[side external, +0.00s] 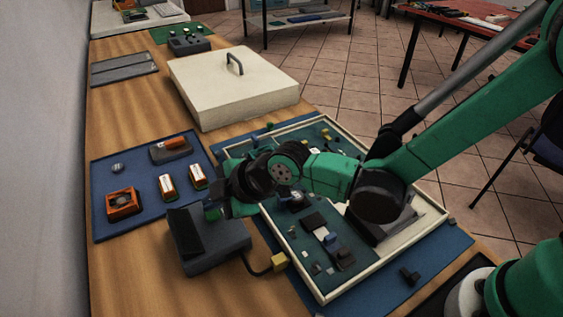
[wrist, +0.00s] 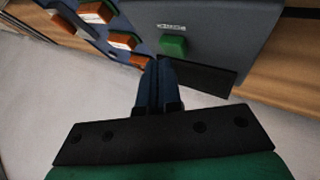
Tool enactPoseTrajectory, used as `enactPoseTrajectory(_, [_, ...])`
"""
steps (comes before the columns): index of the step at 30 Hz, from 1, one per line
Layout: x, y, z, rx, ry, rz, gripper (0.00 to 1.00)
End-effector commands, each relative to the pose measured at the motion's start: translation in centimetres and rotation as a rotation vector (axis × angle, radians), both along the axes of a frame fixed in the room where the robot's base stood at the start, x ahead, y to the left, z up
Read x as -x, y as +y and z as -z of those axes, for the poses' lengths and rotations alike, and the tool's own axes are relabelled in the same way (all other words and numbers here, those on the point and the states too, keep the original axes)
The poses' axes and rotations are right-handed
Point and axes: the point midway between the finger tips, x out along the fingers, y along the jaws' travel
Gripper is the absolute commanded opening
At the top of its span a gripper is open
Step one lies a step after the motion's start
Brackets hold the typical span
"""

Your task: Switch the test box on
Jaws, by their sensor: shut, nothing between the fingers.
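The test box (side external: 210,245) is a dark grey box on the wooden bench, with a sloped dark panel on its left part. In the wrist view the box's grey face (wrist: 215,55) carries a green button (wrist: 173,46) with a small pale label beside it. In the side view a bit of green (side external: 212,213) shows on top of the box, partly behind my wrist. My gripper (wrist: 157,64) is shut and empty, its tips close to the button's lower left edge in the wrist view. I cannot tell whether they touch it. The tips are mostly hidden in the side view.
A cable runs from the box to a yellow plug (side external: 279,262) at the white-framed board (side external: 322,298), which my arm crosses. A blue mat (side external: 110,170) with orange parts (side external: 124,203) lies left. A cream lidded case (side external: 235,85) stands behind. Bare wood shows in front of the box.

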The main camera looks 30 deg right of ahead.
Motion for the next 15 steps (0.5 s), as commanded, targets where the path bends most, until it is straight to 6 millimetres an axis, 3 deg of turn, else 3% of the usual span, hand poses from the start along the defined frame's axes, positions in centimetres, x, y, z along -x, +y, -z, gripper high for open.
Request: enactPoseTrajectory(15, [-0.02, 0.01, 0.49, 0.0, 0.0, 0.0, 0.0])
